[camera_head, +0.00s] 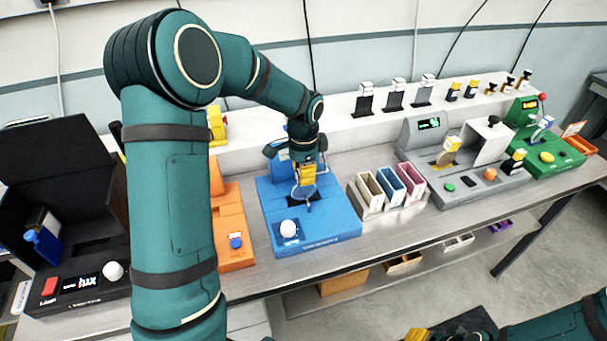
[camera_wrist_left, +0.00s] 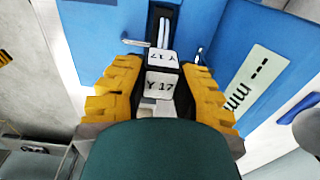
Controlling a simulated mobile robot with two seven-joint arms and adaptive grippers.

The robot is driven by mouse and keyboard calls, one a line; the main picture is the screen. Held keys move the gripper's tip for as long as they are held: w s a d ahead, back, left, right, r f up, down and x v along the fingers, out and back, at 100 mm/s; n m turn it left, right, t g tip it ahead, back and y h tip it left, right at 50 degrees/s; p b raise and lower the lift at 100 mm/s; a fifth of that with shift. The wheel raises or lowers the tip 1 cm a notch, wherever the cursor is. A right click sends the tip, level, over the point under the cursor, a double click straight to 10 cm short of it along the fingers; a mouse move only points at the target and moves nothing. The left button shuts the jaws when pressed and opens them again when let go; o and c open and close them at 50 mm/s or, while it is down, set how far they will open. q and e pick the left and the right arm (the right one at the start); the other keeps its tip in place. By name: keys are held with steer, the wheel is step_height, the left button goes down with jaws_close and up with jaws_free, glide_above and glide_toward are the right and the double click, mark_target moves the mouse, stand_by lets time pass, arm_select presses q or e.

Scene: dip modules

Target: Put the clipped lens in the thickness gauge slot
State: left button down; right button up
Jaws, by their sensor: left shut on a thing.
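My left gripper (camera_head: 308,178) is over the blue machine (camera_head: 335,228) in the head view. Its yellow fingers (camera_wrist_left: 160,95) are shut on a clip (camera_wrist_left: 158,84) with white faces marked "Y 17". A pale round shape, likely the lens (camera_head: 304,192), shows just below the fingers. In the wrist view the blue machine carries a panel marked "mm" (camera_wrist_left: 252,82), so it appears to be the thickness gauge. A dark slot (camera_wrist_left: 163,22) lies just beyond the clip. Whether the lens is inside the slot cannot be told. My right gripper (camera_head: 416,335) is only partly visible at the bottom edge.
An orange machine (camera_head: 233,222) and a black open-lidded machine (camera_head: 92,275) stand left of the blue one. Small bins (camera_head: 371,190), a grey machine (camera_head: 455,185) and a green machine (camera_head: 545,150) stand right. Several clips stand on the white back shelf (camera_head: 345,128).

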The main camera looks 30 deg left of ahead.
arm_select(q)
steer(key=shift+f, duration=0.15)
steer(key=shift+f, duration=0.15)
steer(key=c, duration=0.9)
jaws_free()
steer(key=shift+o, duration=0.2)
steer(key=shift+r, duration=0.3)
step_height(320, 180, up, 12)
steer(key=p, duration=0.1)
steer(key=shift+f, duration=0.15)
